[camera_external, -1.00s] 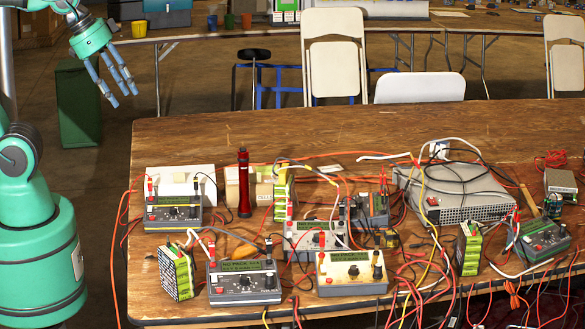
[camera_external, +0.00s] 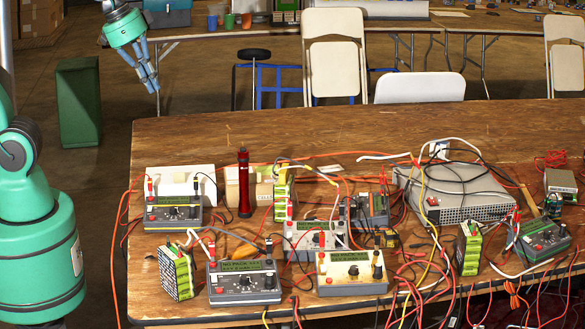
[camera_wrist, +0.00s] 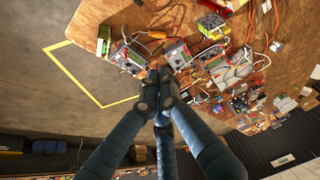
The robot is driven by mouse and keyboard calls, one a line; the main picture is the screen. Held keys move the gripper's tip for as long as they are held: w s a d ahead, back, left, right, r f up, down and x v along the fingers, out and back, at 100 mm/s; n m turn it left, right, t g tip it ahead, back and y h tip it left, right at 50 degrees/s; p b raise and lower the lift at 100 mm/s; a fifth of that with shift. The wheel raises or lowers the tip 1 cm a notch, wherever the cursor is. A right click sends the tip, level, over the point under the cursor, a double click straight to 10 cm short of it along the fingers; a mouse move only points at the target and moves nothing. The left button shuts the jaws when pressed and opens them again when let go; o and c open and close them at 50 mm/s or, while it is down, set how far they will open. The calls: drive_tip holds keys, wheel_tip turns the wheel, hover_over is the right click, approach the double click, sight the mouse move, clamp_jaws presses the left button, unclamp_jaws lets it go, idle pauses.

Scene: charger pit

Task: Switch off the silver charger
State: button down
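Several boxy chargers with dark green displays, knobs and red and black plugs stand on the wooden table. One with a pale silver face (camera_external: 316,240) is in the middle. A grey one (camera_external: 243,282) is at the front left, another (camera_external: 173,213) at the back left, a cream-faced one (camera_external: 350,272) at the front and a green one (camera_external: 543,240) at the right. I cannot tell for certain which is the silver charger. Switch positions are too small to read. My gripper (camera_external: 154,86) is above and behind the table's far left corner, empty, its fingers drawn together; they also meet in the wrist view (camera_wrist: 157,90).
A large silver box (camera_external: 455,190) with cables on it lies at the back right. A red flashlight (camera_external: 244,184) stands upright near the back-left charger. Battery packs (camera_external: 175,272) and tangled cables crowd the chargers. The table's far left (camera_external: 190,135) is clear.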

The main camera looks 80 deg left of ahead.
drive_tip(key=w+f+g+p, duration=0.1)
drive_tip(key=w+f+p, duration=0.1)
drive_tip(key=w, duration=0.9)
drive_tip(key=m+g+p, duration=0.2)
drive_tip(key=g+p, duration=0.1)
drive_tip(key=p, duration=0.2)
hover_over(290, 235)
drive_tip(key=d, duration=0.2)
wheel_tip(290, 235, down, 22)
drive_tip(key=shift+s+f+y, duration=0.25)
drive_tip(key=shift+f+y, duration=0.05)
drive_tip(key=shift+f, duration=0.4)
drive_tip(key=shift+g, duration=0.3)
drive_tip(key=f+b, duration=0.1)
drive_tip(key=f, duration=0.3)
drive_tip(key=f+b, duration=0.1)
drive_tip(key=f, duration=0.4)
drive_tip(key=f+b, duration=0.1)
drive_tip(key=f, duration=0.3)
drive_tip(key=shift+w+a+f, duration=0.1)
drive_tip(key=shift+a+f, duration=0.3)
drive_tip(key=shift+f, duration=0.1)
